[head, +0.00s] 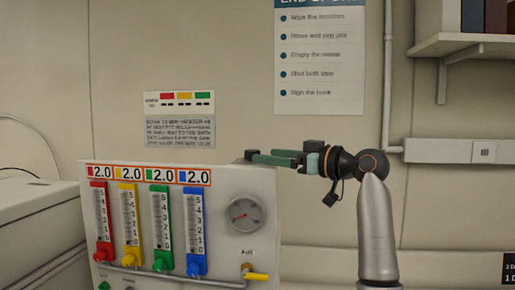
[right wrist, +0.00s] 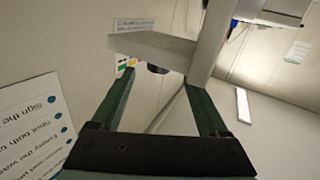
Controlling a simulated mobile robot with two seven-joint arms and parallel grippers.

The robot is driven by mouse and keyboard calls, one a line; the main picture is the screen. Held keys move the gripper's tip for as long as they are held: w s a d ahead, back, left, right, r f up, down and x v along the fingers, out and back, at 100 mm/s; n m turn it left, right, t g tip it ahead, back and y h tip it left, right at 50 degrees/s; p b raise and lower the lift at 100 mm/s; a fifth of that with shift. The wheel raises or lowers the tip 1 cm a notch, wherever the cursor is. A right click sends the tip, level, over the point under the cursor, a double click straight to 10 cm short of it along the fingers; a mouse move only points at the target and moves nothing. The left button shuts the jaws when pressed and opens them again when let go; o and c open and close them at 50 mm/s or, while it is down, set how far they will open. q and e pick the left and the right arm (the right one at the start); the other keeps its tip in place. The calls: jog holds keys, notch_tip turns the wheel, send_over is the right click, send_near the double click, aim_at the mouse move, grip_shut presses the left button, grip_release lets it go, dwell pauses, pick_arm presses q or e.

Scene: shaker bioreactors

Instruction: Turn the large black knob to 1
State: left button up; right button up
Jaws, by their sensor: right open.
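The white flow panel (head: 222,178) stands at the lower left of the head view. I cannot make out the large black knob for certain there. A dark piece (head: 129,288) is cut off at the bottom edge. In the right wrist view a small dark rounded thing (right wrist: 157,69) shows between the fingers; I cannot tell what it is. My right gripper (head: 250,156) is open and empty at the panel's upper right corner; whether it touches is unclear. In the right wrist view its green fingers (right wrist: 158,82) are spread apart. My left gripper is not in view.
The panel carries several coloured flow tubes (head: 130,215), a round gauge (head: 245,214) and a yellow-handled valve (head: 256,276). A white cabinet (head: 40,215) stands at left. A poster (head: 320,90) and a shelf (head: 460,45) are on the wall.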

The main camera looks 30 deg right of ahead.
aim_at(258, 151)
jog(key=shift+p+x, duration=0.55)
jog(key=shift+x, duration=1.75)
grip_shut()
